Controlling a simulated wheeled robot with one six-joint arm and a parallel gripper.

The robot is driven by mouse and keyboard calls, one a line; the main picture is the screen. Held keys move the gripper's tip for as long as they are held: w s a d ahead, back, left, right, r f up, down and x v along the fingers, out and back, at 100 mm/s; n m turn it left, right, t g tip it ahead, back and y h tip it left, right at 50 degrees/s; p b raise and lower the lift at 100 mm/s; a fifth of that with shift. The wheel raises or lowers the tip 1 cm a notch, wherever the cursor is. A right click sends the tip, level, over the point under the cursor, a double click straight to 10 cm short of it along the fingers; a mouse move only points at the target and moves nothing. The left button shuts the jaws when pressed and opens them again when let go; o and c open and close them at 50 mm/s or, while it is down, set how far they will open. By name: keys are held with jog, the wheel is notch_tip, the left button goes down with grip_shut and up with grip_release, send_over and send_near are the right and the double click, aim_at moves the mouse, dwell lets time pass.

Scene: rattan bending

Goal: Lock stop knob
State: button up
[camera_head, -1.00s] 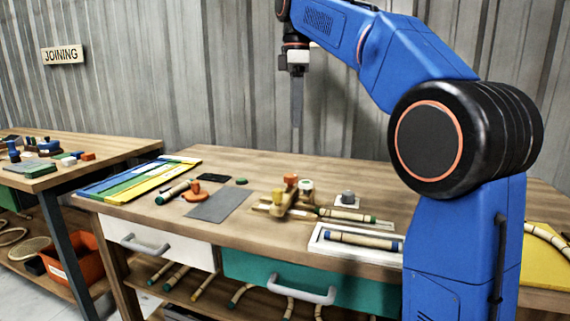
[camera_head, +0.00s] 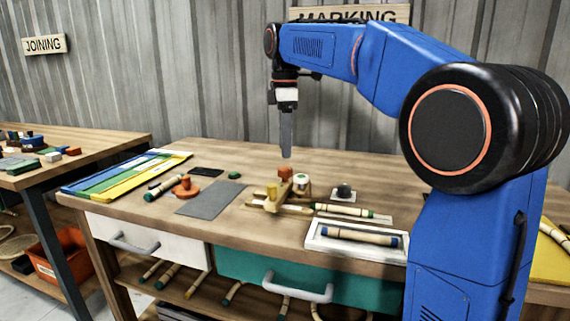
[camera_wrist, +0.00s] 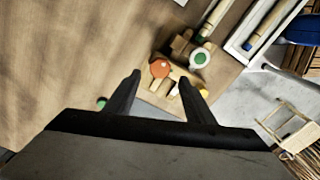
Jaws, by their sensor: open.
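A wooden jig (camera_head: 268,206) stands on the table, with an orange knob (camera_head: 286,173), a white knob with a green top (camera_head: 301,181) and a yellow peg (camera_head: 272,190) on it. I cannot tell from a label which one is the stop knob. My gripper (camera_head: 286,156) points down just above the orange knob. In the wrist view, my gripper (camera_wrist: 160,77) is open and empty, with the orange knob (camera_wrist: 160,68) appearing between its fingertips.
A white tray (camera_head: 318,245) with a rattan piece lies at the front right. A dark knob on a grey base (camera_head: 344,192) stands right of the jig. A grey sheet (camera_head: 208,199), an orange tool (camera_head: 186,188) and coloured strips (camera_head: 125,172) lie left.

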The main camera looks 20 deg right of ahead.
aim_at(285, 168)
jog(key=shift+f, duration=3.05)
jog(key=shift+c, duration=0.7)
jog(key=c, duration=0.9)
